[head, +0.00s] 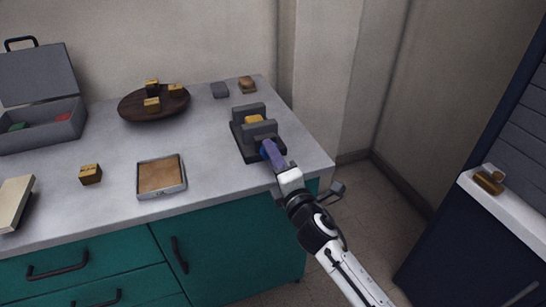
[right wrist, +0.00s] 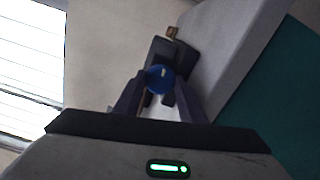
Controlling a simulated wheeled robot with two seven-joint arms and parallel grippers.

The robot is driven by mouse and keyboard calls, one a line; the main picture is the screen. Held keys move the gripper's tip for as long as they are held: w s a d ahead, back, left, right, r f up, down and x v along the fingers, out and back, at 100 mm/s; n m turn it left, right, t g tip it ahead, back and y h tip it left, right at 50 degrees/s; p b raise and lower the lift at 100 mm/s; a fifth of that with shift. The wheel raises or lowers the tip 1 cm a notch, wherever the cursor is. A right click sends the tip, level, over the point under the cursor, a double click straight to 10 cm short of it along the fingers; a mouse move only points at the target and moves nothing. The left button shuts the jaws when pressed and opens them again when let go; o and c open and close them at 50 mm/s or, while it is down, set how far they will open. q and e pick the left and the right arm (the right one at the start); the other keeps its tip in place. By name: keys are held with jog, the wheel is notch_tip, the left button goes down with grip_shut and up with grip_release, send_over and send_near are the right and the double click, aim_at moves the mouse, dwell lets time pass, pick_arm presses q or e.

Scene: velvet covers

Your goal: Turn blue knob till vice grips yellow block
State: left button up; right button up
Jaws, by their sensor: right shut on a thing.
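The dark grey vice (head: 240,141) stands near the right end of the counter. The yellow block (head: 254,119) sits between its two jaws; whether both jaws touch it I cannot tell. My right gripper (head: 270,152) reaches in from the lower right to the vice's near side. The blue knob (right wrist: 160,79) shows in the right wrist view between the two fingers of my right gripper (right wrist: 158,90), which is shut on it. In the head view the fingers mostly hide the knob. My left gripper is not in view.
A dark round board (head: 130,108) with several small blocks, an open grey toolbox (head: 72,124), a loose block (head: 91,174) and a square tray (head: 183,186) share the counter. A small grey piece (head: 220,90) and a brown one (head: 247,85) lie behind the vice.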

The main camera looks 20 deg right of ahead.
jog(key=o, duration=1.1)
jog(key=shift+c, duration=0.2)
